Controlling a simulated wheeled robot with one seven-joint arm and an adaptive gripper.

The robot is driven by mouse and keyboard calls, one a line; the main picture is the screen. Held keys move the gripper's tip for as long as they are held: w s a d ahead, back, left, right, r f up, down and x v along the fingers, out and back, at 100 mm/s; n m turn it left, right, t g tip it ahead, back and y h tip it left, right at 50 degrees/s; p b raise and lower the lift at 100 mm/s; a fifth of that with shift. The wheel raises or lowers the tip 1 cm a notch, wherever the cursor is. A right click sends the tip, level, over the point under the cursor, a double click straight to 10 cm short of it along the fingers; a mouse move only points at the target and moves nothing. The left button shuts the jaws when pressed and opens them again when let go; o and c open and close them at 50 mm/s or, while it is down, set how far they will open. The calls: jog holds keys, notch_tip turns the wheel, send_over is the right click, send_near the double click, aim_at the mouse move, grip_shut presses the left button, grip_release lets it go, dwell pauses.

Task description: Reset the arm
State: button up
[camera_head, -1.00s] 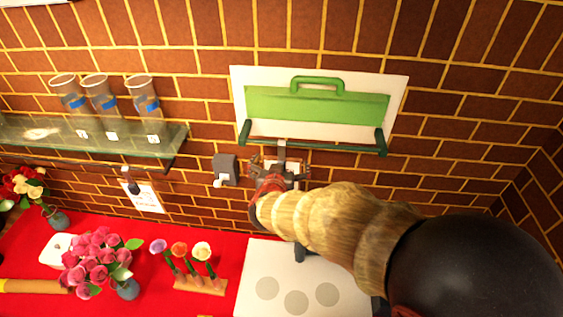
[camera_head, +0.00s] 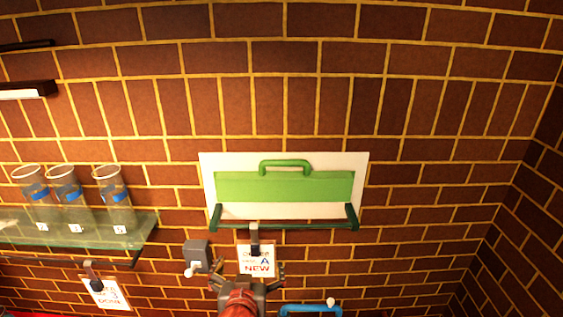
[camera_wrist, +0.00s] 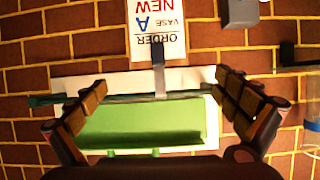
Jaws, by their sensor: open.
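My gripper (camera_head: 247,282) is at the bottom middle of the head view, in front of the brick wall, with its fingers spread and nothing between them. The wrist view shows my gripper (camera_wrist: 160,112) open, with a finger at each side. An order card (camera_head: 257,262) reading "A" and "NEW" hangs from a dark clip on the wall just beyond the fingers. The card also shows upside down at the top of the wrist view (camera_wrist: 156,30), apart from the fingers.
A green panel with a handle (camera_head: 285,187) sits on a wall rack above the card. A grey switch box (camera_head: 197,256) is left of my gripper. Several glass vases, one of them here (camera_head: 113,185), stand on a glass shelf (camera_head: 140,232). A second card (camera_head: 104,292) hangs lower left.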

jog(key=s+a+f+n+g+y, duration=0.3)
jog(key=s+a+f+g+y, duration=0.25)
jog(key=s+a, duration=0.4)
jog(key=s+d+f+n+g+b, duration=0.1)
jog(key=s+d+f+g+b, duration=0.15)
jog(key=s, duration=0.25)
jog(key=s+d+f+m+h+b, duration=0.1)
jog(key=s+d+f+h+b, duration=0.1)
jog(key=d+b, duration=0.5)
jog(key=s+d+f+m+h+b, duration=0.2)
jog(key=d+f+b, duration=0.3)
jog(key=d, duration=1.2)
jog(key=s+d+f+m+h+b, duration=0.1)
jog(key=d+f+b, duration=0.3)
jog(key=d+b, duration=0.5)
jog(key=s+d+h, duration=0.1)
jog(key=d, duration=0.2)
jog(key=shift+d+f+b, duration=0.2)
jog(key=shift+d+b, duration=0.1)
jog(key=shift+d, duration=0.05)
